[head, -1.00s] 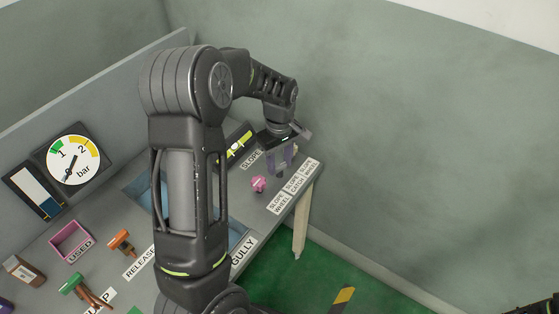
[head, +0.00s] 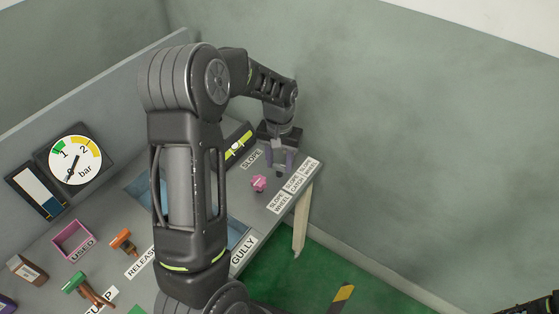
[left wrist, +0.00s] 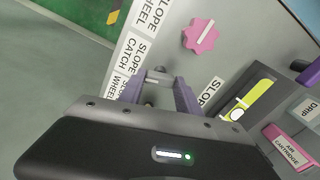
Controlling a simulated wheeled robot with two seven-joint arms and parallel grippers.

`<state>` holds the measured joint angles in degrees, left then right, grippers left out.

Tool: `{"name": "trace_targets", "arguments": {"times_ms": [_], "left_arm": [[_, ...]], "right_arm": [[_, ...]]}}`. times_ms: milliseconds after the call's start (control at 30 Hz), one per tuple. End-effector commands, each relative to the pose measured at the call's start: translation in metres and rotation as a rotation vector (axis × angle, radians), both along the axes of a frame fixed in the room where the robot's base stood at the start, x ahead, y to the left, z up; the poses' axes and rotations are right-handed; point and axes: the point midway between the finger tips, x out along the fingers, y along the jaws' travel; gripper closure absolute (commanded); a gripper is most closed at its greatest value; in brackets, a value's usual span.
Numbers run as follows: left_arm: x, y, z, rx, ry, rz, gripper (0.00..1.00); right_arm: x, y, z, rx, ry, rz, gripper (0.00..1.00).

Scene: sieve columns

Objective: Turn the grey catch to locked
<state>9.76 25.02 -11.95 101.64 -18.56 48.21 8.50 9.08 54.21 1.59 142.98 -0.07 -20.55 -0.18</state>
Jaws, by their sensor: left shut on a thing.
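My left gripper (head: 281,163) points down at the far right end of the grey bench, by the SLOPE labels. In the left wrist view its two purple-grey fingers (left wrist: 158,92) are on either side of the small grey catch (left wrist: 156,76), shut on it. In the head view the catch (head: 279,173) shows only as a small grey piece at the fingertips. Whether it stands at locked cannot be read. The SLOPE CATCH label (left wrist: 133,55) lies beside it.
A pink wheel knob (head: 259,183) stands close to the left gripper; it also shows in the left wrist view (left wrist: 201,36). A yellow level gauge (head: 238,147) is behind. Orange (head: 123,241) and green (head: 76,282) handles stand at the left. The bench ends just right of the labels.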

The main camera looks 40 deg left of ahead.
Motion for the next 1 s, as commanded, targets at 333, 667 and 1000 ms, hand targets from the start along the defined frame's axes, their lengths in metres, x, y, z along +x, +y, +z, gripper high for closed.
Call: {"name": "trace_targets", "arguments": {"times_ms": [333,667,1000], "left_arm": [[0.0004,0.0004,0.0006,0.001,-0.002,-0.227,1.00],[0.0005,0.0005,0.0004,0.001,-0.002,-0.293,1.00],[0.0005,0.0004,0.0005,0.001,-0.002,-0.294,0.58]], "right_arm": [[0.0000,0.0000,0.0022,0.000,0.000,0.000,0.40],[0.0000,0.0001,0.0026,0.000,0.000,0.000,0.40],[0.0001,0.0000,0.0026,0.000,0.000,0.000,0.40]]}}
